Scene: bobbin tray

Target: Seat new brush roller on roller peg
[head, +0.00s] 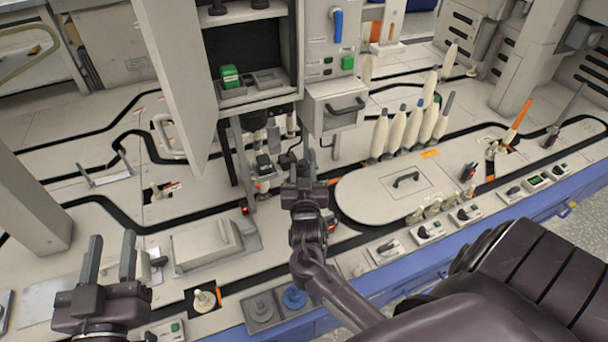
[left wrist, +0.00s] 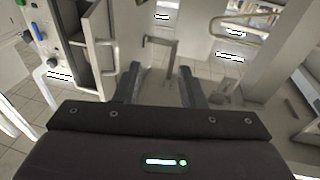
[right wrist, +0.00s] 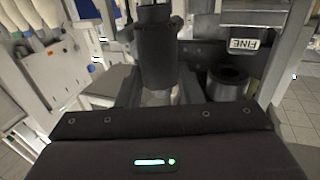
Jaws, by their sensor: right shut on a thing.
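My right gripper (head: 304,172) is in front of the machine's open bay, near the middle of the head view. In the right wrist view a dark grey cylinder (right wrist: 157,58), apparently the brush roller, stands upright between its fingers, and the gripper is shut on it. A second dark cylinder with a hollow top (right wrist: 228,82) stands to its right, apart from it, below a block marked FINE (right wrist: 250,43). I cannot make out the roller peg for certain. My left gripper (head: 110,248) is open and empty above the table's left front; its spread fingers also show in the left wrist view (left wrist: 159,85).
The cabinet with an open door (head: 172,60) and a drawer (head: 335,105) rises behind my right gripper. Several cream bobbins (head: 397,130) stand to the right, behind an oval plate with a handle (head: 365,200). A grey box (head: 207,243) lies between the grippers.

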